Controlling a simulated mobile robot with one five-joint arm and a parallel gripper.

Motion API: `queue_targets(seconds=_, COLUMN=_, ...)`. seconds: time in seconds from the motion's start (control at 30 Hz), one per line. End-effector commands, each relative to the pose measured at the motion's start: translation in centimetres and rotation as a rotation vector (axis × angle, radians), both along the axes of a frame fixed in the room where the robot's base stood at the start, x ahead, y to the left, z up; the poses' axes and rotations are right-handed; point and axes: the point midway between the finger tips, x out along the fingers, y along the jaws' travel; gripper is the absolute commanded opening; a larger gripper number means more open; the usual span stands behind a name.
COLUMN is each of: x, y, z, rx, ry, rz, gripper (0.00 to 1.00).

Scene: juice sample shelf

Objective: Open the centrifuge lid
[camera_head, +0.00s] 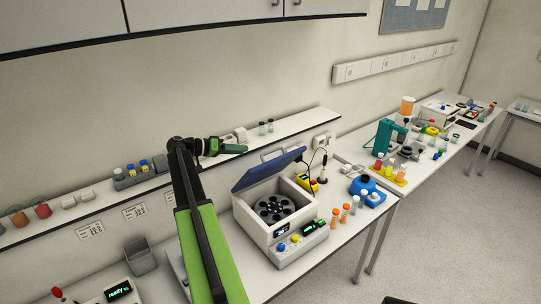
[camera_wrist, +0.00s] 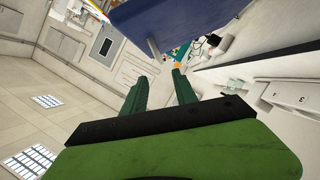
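The centrifuge (camera_head: 275,222) is a white box on the bench, with a dark round rotor showing inside. Its blue lid (camera_head: 268,169) stands raised and tilted at the back, so the chamber is uncovered. My gripper (camera_head: 240,149) is up by the wall shelf, behind and to the left of the lid, and appears apart from it. In the wrist view, my gripper (camera_wrist: 161,76) has its two green fingers spread with nothing between them. The large blue surface at the top of that view is the lid (camera_wrist: 185,18).
Orange-capped tubes (camera_head: 345,211) and a blue device (camera_head: 367,190) stand right of the centrifuge. A yellow item (camera_head: 306,182) is behind it. The narrow shelf (camera_head: 290,123) holds small vials (camera_head: 266,127) near my gripper. A grey bin (camera_head: 140,257) stands at left.

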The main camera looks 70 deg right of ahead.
Motion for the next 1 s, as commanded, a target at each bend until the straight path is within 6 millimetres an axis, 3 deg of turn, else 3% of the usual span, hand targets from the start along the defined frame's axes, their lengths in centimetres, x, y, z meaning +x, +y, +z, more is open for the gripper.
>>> queue_targets(seconds=0.5, x=-8.8, y=-7.9, z=-3.9, rx=0.003, ry=0.000, rz=0.000, gripper=0.34)
queue_targets(seconds=0.7, x=-10.2, y=-9.1, z=-4.3, rx=0.003, ry=0.000, rz=0.001, gripper=0.34)
queue_targets(seconds=1.0, x=-10.3, y=-9.2, z=-4.2, rx=0.003, ry=0.000, rz=0.001, gripper=0.32)
